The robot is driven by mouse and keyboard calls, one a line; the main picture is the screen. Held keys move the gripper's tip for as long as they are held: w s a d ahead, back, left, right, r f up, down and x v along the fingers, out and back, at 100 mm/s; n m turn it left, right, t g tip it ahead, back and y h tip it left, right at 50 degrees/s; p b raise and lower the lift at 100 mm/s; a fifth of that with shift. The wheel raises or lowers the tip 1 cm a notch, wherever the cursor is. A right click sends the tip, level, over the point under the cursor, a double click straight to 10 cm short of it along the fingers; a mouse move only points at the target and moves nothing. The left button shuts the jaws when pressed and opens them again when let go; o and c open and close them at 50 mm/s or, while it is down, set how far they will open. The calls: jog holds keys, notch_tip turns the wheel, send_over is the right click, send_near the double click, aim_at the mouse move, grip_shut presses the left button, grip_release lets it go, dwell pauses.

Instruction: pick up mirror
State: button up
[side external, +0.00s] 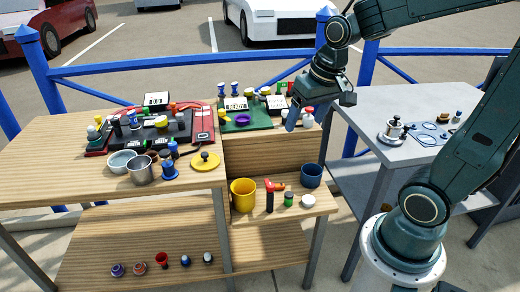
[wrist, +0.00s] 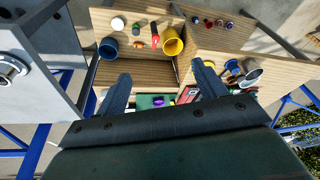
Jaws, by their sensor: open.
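I cannot make out with certainty which thing is the mirror in either view. My gripper (side external: 292,118) is above the right end of the wooden bench, over the green mat (side external: 255,118). In the wrist view the fingers of my gripper (wrist: 163,84) are wide apart. No object shows held between them. Part of the green mat is hidden behind my gripper in the wrist view.
A lower shelf holds a yellow cup (side external: 243,195), a blue cup (side external: 311,175), a red-headed tool (side external: 269,193) and a white disc (side external: 308,200). The bench top (side external: 60,150) is crowded around a metal cup (side external: 141,170). A grey table (side external: 375,105) stands right; blue railings (side external: 190,61) run behind.

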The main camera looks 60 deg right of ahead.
jog(key=w+d+f+m+g, duration=0.1)
jog(key=d+f+m, duration=0.2)
jog(key=d+f, duration=0.3)
jog(key=w+d+f+m+g+y, duration=0.1)
jog(key=d+f+m, duration=0.2)
jog(key=f, duration=0.9)
jog(key=w+d+f+m+g, duration=0.1)
jog(key=d+f+m+g, duration=0.1)
jog(key=d+f, duration=0.7)
jog(key=shift+w+m+y, duration=0.4)
jog(key=shift+m, duration=0.2)
jog(key=shift+d+f, duration=0.1)
jog(key=shift+f, duration=0.05)
send_over(309, 199)
jog(key=shift+w+d+f, duration=0.1)
jog(key=shift+w+f, duration=0.05)
jog(key=shift+f, duration=1.95)
jog(key=shift+w+d+f, duration=0.1)
jog(key=shift+w+f, duration=0.05)
jog(key=shift+f, duration=1.9)
jog(key=shift+f, duration=0.1)
jog(key=shift+s+a+f, duration=0.15)
jog(key=shift+f, duration=1.1)
jog(key=shift+s+a+f, duration=0.1)
jog(key=shift+f, duration=1.15)
jog(key=shift+c, duration=0.4)
